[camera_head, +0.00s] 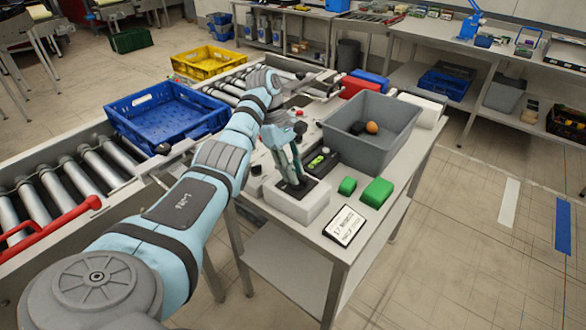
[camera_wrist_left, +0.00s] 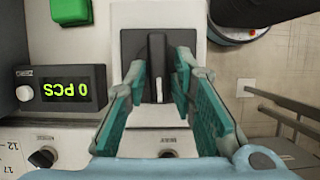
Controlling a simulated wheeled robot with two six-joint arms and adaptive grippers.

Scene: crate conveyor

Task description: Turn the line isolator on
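The line isolator appears as a pale box (camera_head: 302,208) at the near left corner of the table, with a dark plate on its top face. In the left wrist view its black handle (camera_wrist_left: 157,62) points straight up and down the picture on a dark plate (camera_wrist_left: 140,45). My left gripper (camera_head: 291,180) reaches down over the box. In the left wrist view its teal fingers (camera_wrist_left: 158,82) are open, one on each side of the handle, with a small gap seeming to show on both sides. My right gripper is not in view.
Green blocks (camera_head: 377,192), a printed sign (camera_head: 344,225) and a grey bin (camera_head: 400,124) with an orange ball share the table. A blue crate (camera_head: 200,130) sits on the roller conveyor (camera_head: 75,190).

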